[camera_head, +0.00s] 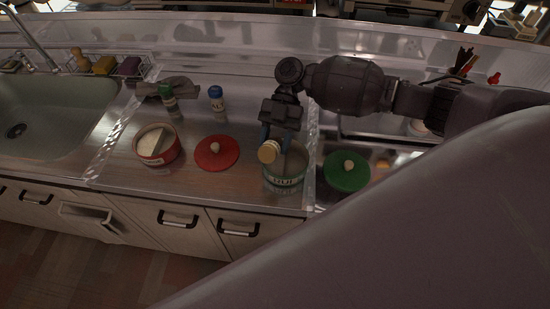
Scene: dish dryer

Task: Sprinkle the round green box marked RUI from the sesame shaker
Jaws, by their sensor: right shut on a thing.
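The round green box (284,181) marked RUI stands open near the front edge of the counter; its lid is off. My right gripper (276,134) is above it, with blue fingertips shut on a shaker with a tan cap (268,151). The shaker is tilted, its cap pointing down and toward the front over the left part of the box opening. Its label is hidden, so I cannot read that it is sesame. The gripper and shaker hide part of the box's inside and rim. My left gripper is not in view.
A green lid (347,175) lies right of the box and a red lid (215,160) left of it. A red round box (157,153) stands further left. Shakers with a blue cap (216,92) and a green cap (166,91) stand behind. A sink (60,120) is at far left.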

